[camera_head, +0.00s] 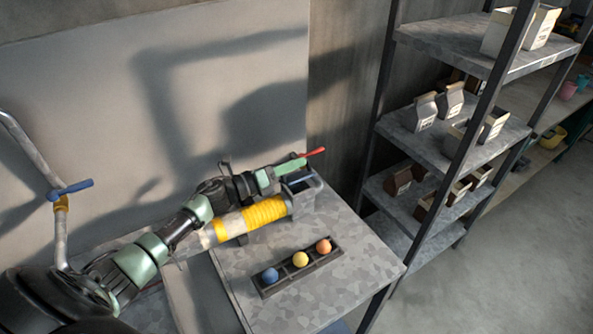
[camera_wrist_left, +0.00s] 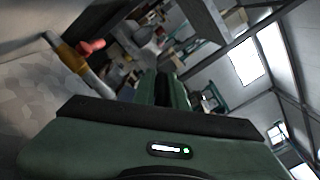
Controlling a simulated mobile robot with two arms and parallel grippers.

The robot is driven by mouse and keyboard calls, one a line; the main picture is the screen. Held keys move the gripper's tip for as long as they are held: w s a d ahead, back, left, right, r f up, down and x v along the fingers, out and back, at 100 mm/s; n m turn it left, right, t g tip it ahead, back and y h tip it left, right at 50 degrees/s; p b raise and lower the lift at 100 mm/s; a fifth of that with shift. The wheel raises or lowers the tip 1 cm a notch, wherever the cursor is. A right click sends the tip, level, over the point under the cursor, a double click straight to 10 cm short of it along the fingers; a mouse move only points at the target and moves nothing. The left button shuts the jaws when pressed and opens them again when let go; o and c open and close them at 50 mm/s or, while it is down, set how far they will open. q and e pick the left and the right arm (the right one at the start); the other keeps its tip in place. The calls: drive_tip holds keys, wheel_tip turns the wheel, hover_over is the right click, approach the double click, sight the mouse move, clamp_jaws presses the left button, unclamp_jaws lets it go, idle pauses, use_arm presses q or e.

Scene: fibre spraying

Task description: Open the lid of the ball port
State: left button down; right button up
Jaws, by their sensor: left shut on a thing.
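The ball port looks to be the small grey box (camera_head: 303,192) at the table's back corner, at the end of a yellow ribbed hose (camera_head: 262,213). Its top shows a dark opening, partly behind my gripper. My left gripper (camera_head: 296,166) is at the box's upper back edge, shut on what seems to be the lid; the lid itself is mostly hidden. In the left wrist view the green gripper body (camera_wrist_left: 165,88) fills the lower part, and the held part cannot be made out. My right gripper is not in view.
A red handle (camera_head: 315,152) is just beyond my gripper; a red-handled pipe (camera_wrist_left: 92,47) shows in the wrist view. A dark tray (camera_head: 285,285) with blue, yellow and orange balls lies on the table (camera_head: 365,262). A blue-handled pipe (camera_head: 72,190) stands left. Shelves (camera_head: 450,50) with cartons stand right.

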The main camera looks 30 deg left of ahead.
use_arm(q)
drive_tip(key=shift+w+a+n, duration=0.25)
drive_tip(key=shift+a+n, duration=0.1)
drive_tip(key=shift+n, duration=0.55)
drive_tip(key=shift+w+a+f+n+b, duration=0.15)
drive_tip(key=shift+w+a+n+b, duration=0.4)
drive_tip(key=shift+n, duration=0.9)
drive_tip(key=shift+w+a+f+n+b, duration=0.3)
drive_tip(key=shift+a+n, duration=0.4)
drive_tip(key=shift+n, duration=0.8)
drive_tip(key=shift+w+a+n+b, duration=0.25)
drive_tip(key=shift+a+n+b, duration=0.35)
drive_tip(key=shift+n, duration=0.85)
drive_tip(key=c, duration=1.5)
unclamp_jaws()
drive_tip(key=shift+r, duration=0.1)
drive_tip(key=p+v, duration=0.2)
drive_tip(key=v, duration=0.5)
drive_tip(key=shift+s+a, duration=0.15)
drive_tip(key=shift+s, duration=0.05)
